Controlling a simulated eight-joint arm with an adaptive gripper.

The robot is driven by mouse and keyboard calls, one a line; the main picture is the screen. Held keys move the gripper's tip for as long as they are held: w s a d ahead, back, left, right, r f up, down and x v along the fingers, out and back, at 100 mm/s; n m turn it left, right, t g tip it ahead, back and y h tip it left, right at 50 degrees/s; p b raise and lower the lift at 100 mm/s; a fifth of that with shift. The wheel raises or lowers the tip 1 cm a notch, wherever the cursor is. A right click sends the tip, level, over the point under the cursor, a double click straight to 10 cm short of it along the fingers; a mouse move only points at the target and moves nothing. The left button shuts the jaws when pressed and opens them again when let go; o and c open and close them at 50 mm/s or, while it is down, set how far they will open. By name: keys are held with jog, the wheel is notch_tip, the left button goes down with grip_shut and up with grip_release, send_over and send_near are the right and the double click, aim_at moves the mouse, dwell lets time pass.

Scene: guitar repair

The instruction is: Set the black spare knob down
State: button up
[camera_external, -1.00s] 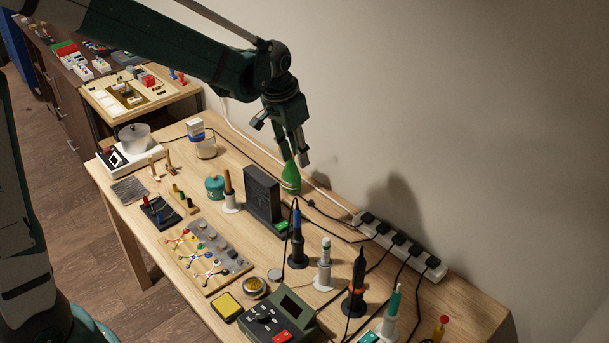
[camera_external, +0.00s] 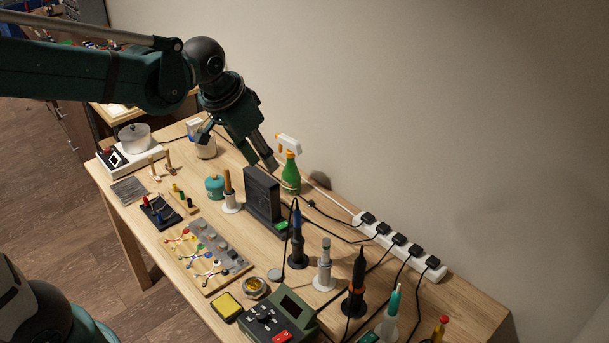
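My gripper (camera_external: 238,150) is over the back of the workbench (camera_external: 160,238), left of the green spray bottle (camera_external: 290,176). Its fingers point down and look spread apart. I see nothing held between them, though the view is small and partly covered. I cannot pick out the black spare knob with certainty. A wooden board (camera_external: 196,275) in the front middle of the bench carries a grey strip with small round parts and coloured wiring, too small to tell apart.
A black upright box (camera_external: 262,195) stands right below my gripper. A teal jar (camera_external: 214,187) and a wooden-handled tool (camera_external: 228,190) are beside it. Soldering tools (camera_external: 297,245) stand upright to the right. A power strip (camera_external: 400,243) runs along the wall. Cables cross the bench.

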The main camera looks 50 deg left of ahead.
jog(key=s+d+t, duration=0.2)
jog(key=s+d, duration=0.2)
jog(key=s, duration=1.1)
jog(key=shift+s+f+n, duration=0.15)
jog(key=shift+s+n, duration=0.15)
jog(key=shift+s, duration=0.1)
dwell(0.7)
